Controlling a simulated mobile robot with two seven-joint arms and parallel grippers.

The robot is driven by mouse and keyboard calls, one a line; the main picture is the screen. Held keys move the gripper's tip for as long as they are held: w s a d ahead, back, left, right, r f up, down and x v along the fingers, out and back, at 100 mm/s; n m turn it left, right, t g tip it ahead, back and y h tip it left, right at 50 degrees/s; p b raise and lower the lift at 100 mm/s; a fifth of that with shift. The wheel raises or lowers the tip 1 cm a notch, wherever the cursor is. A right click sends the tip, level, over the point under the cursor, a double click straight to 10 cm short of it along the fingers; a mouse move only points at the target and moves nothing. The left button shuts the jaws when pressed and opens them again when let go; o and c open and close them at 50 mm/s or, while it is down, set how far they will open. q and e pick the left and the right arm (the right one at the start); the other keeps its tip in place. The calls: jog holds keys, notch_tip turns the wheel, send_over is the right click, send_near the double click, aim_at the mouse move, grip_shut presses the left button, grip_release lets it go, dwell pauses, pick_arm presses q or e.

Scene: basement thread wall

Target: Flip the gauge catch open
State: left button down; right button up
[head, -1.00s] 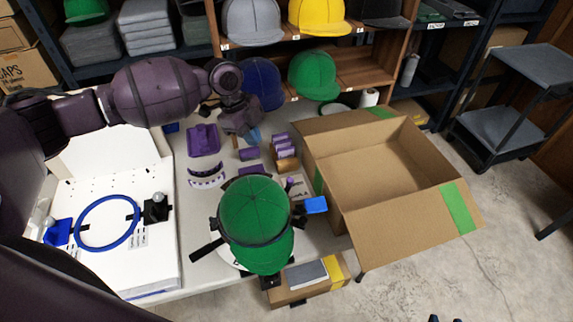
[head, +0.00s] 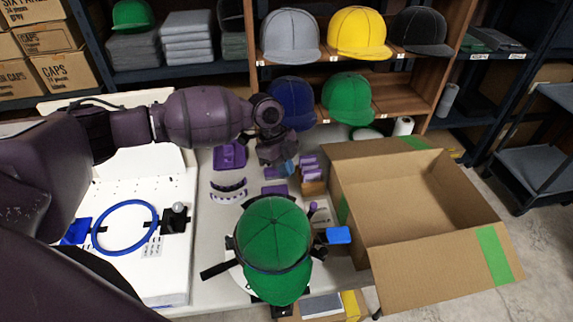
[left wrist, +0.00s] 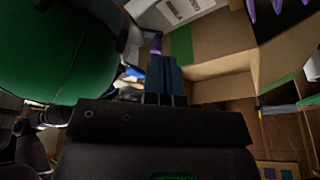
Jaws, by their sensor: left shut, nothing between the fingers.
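A green cap (head: 272,230) sits on a round white-and-black stand at the near middle of the table, with a dark band around it. A blue tab (head: 338,235) sticks out on the stand's right side; I cannot tell whether it is the gauge catch or how that catch stands. My left gripper (head: 288,168) is shut and empty, pointing down above the small purple parts behind the cap. In the left wrist view its closed dark blue fingers (left wrist: 165,80) show, with the green cap (left wrist: 60,55) at the left. My right gripper is not in view.
An open cardboard box (head: 410,215) stands right of the cap stand. A white machine with a blue hoop (head: 125,228) is at the left. Purple blocks (head: 310,167) and a purple tray (head: 230,156) lie behind the cap. Shelves of caps (head: 360,35) stand at the back.

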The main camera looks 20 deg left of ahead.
pick_arm(q)
jog(key=d+f, duration=0.6)
jog(key=shift+s+f, duration=0.4)
jog(key=shift+d+f+m, duration=0.1)
jog(key=shift+d+m, duration=0.05)
jog(key=shift+m, duration=0.15)
jog(key=shift+w, duration=0.1)
jog(key=shift+d+m+g+b, duration=0.3)
jog(key=shift+m+b, duration=0.1)
jog(key=shift+b, duration=0.1)
jog(key=shift+d, duration=0.1)
